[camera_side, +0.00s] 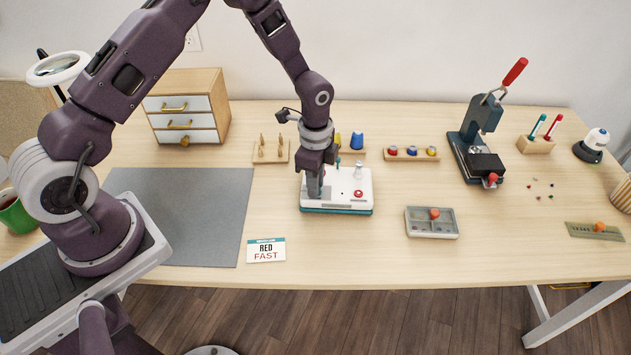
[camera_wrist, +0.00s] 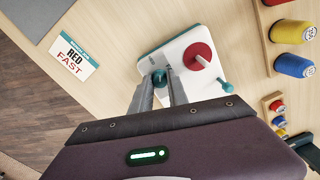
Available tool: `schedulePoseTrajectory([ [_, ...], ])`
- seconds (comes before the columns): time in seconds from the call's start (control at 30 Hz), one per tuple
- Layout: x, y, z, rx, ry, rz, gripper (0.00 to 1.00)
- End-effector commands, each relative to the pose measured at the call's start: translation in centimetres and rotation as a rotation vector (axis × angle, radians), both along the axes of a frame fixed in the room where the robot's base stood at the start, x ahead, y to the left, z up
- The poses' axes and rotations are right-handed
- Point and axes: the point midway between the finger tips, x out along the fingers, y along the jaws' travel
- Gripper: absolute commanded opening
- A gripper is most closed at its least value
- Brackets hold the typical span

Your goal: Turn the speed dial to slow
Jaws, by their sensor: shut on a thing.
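A white sewing unit with a teal base (camera_side: 345,209) stands mid-table; its white top (camera_wrist: 180,40) also shows in the wrist view. My gripper (camera_side: 315,194) points down at its left part. In the wrist view the two fingertips (camera_wrist: 162,84) are close together, shut on a small teal knob (camera_wrist: 158,74) that looks like the speed dial. The fingers partly cover it, and I cannot read its setting. A card (camera_side: 266,250) in front of the unit reads "RED" and "FAST"; it also shows in the wrist view (camera_wrist: 73,54).
A red round part (camera_wrist: 198,55) with a white peg is close to the fingers. Thread spools (camera_side: 410,151) stand behind. A compartment tray (camera_side: 432,222) is to the right, a grey mat (camera_side: 185,215) to the left. The table front right of the card is clear.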

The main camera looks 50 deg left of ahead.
Motion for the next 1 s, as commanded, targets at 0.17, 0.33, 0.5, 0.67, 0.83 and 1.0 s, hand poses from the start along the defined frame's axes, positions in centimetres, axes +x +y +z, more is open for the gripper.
schedulePoseTrajectory([
  [0.17, 0.05, 0.01, 0.05, 0.000, -0.002, 0.167, 0.00],
  [0.33, 0.02, -0.02, 0.06, 0.001, -0.001, 0.327, 0.00],
  [0.5, 0.04, -0.03, 0.06, 0.000, -0.002, 0.489, 0.00],
  [0.67, 0.05, -0.06, 0.06, -0.001, -0.003, 0.640, 0.00],
  [0.83, 0.00, -0.03, 0.05, 0.000, -0.001, 0.803, 0.00],
  [1.0, -0.01, -0.06, 0.04, 0.000, -0.001, 0.963, 0.00],
])
